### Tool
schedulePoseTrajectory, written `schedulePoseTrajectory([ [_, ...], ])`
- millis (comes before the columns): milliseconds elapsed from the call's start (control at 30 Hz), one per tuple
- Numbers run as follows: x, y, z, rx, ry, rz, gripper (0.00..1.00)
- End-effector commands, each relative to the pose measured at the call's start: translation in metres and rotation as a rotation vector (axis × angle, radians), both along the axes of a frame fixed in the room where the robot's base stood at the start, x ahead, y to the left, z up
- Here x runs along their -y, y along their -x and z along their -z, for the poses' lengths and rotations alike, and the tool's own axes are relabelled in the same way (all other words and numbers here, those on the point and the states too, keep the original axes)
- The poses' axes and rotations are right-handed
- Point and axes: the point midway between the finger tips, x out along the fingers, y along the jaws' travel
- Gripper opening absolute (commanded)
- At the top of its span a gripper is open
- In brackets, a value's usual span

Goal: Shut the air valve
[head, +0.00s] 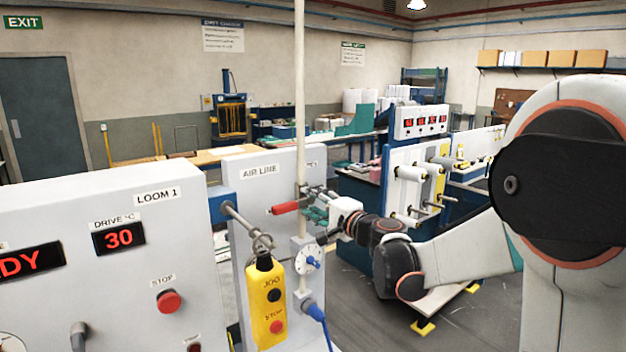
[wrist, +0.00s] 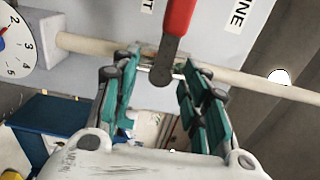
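The air valve (wrist: 163,72) sits on a pale pipe, with a red lever (head: 285,208). In the head view the lever points left, across the upright pipe (head: 300,100). In the wrist view the red lever (wrist: 178,18) also lies across the pipe (wrist: 265,88), its grey pivot end near the picture's middle. My gripper (head: 313,205) is just right of the valve in the head view. In the wrist view my gripper (wrist: 160,78) is open, with green-padded fingers on either side of the pivot end and visible gaps to it. Nothing is held.
The AIR LINE panel (head: 245,178) stands behind the pipe. A dial gauge (head: 308,256) and a blue hose fitting (head: 312,308) are below the valve. A yellow JOG/STOP pendant (head: 266,300) hangs at front left, beside the LOOM 1 panel (head: 100,285).

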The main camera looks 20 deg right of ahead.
Motion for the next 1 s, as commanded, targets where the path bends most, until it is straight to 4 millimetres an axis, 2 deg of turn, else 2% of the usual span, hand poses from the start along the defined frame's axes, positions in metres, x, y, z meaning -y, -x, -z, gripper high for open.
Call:
schedulePoseTrajectory([
  [233,0.002,0.006,0.000,0.000,-0.001,0.001,0.41],
  [700,0.021,0.062,0.000,0.000,-0.001,0.001,0.41],
  [1000,0.022,0.067,0.000,0.000,-0.001,0.000,0.41],
])
